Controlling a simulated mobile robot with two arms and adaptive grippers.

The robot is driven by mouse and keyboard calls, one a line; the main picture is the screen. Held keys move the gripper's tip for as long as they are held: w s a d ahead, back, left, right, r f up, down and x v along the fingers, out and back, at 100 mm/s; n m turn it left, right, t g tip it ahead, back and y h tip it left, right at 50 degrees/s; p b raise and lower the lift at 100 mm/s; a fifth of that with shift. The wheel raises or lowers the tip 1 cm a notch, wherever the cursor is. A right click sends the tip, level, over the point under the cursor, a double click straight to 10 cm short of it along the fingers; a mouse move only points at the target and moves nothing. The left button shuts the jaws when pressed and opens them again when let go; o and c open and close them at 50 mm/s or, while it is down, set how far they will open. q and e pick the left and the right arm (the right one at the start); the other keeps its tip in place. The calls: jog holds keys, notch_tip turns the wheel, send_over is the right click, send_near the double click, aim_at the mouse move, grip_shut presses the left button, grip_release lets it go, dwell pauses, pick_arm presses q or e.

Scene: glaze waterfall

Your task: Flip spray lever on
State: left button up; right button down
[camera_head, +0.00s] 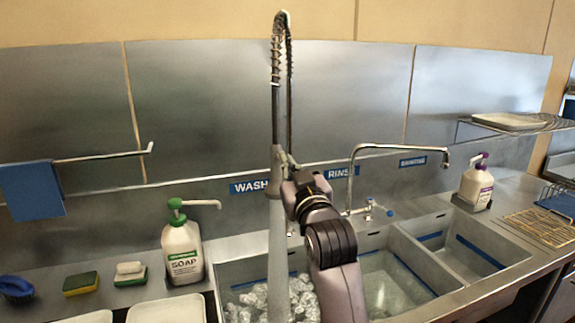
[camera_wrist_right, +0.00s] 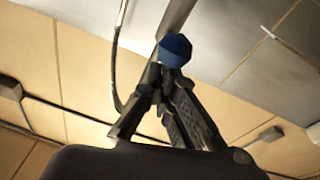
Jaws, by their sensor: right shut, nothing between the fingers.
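The spray faucet (camera_head: 275,110) is a tall upright pipe with a coiled spring (camera_head: 283,50) at its top, standing at the wash sink. My right gripper (camera_head: 283,160) is raised in front of its pipe; the arm and gripper hide parts behind them. In the wrist view, the right gripper's fingers (camera_wrist_right: 163,75) are shut and empty. A blue knob (camera_wrist_right: 175,48) lies right at the fingertips, with a grey bar behind it. I cannot tell whether the fingers touch the knob. Below the gripper, a pale upright strip (camera_head: 278,250) runs down into the sink. My left gripper is not in view.
The wash sink holds clear glassy items (camera_head: 250,302). A swing faucet (camera_head: 400,148) with a blue-tipped handle (camera_head: 388,212) stands right of my arm. A soap bottle (camera_head: 183,250), sponges (camera_head: 80,284) and a blue brush (camera_head: 16,288) stand left. A sanitizer bottle (camera_head: 477,185) is at right.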

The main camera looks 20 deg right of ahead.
notch_tip(320, 180, down, 3)
jog(key=t+b, duration=0.2)
jog(key=b, duration=0.1)
jog(key=shift+w+b, duration=0.15)
jog(key=shift+b, duration=0.2)
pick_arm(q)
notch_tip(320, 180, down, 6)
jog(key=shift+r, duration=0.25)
pick_arm(e)
jog(key=shift+w+f, duration=0.1)
jog(key=shift+f, duration=0.1)
